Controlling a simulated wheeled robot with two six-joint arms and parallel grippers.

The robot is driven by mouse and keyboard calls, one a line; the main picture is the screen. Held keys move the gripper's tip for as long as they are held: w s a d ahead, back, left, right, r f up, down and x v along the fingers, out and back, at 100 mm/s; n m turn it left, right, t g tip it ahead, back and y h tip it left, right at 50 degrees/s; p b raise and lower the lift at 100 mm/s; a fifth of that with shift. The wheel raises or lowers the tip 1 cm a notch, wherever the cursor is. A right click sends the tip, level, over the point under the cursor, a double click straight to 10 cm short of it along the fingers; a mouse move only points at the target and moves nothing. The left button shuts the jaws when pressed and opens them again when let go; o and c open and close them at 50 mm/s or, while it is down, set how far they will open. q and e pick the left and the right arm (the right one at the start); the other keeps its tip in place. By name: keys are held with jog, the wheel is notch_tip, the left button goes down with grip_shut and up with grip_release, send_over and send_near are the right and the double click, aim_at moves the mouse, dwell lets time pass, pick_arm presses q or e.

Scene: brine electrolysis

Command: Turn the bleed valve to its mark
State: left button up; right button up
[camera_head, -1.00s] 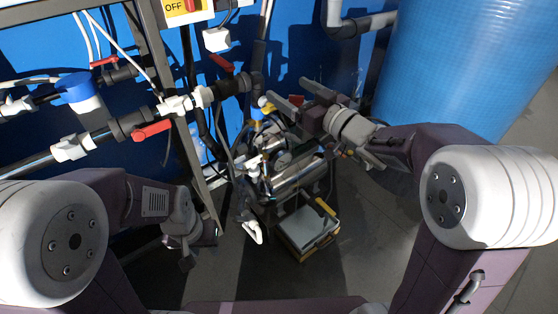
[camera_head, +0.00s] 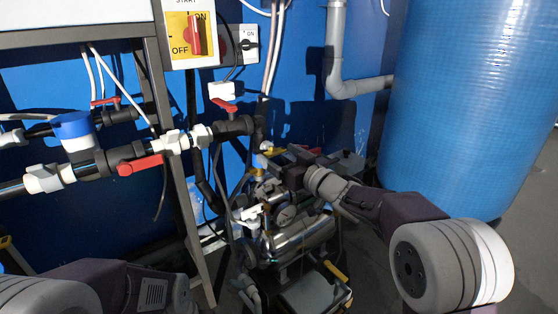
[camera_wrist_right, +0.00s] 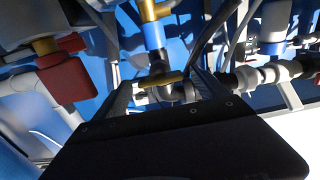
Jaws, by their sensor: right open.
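The bleed valve appears to be the small fitting with a yellow handle (camera_wrist_right: 163,80) on a vertical pipe. In the right wrist view the handle lies crosswise between the two fingers of my right gripper (camera_wrist_right: 165,92), which is open. In the head view a bit of yellow handle (camera_head: 270,151) shows at the fingertips of my right gripper (camera_head: 276,159), above the metal pump assembly. The gripper and fittings hide most of the valve there. I cannot tell whether the fingers touch the handle, and I cannot make out the mark. My left gripper is not in view.
A red-handled valve (camera_head: 225,107) and black pipe sit just above and left of my right gripper. A metal cylinder (camera_head: 302,238) lies below it. A big blue tank (camera_head: 455,110) stands right. A red block (camera_wrist_right: 67,78) shows left in the wrist view.

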jog(key=shift+w+a, duration=0.2)
jog(key=shift+w, duration=0.05)
jog(key=c, duration=1.4)
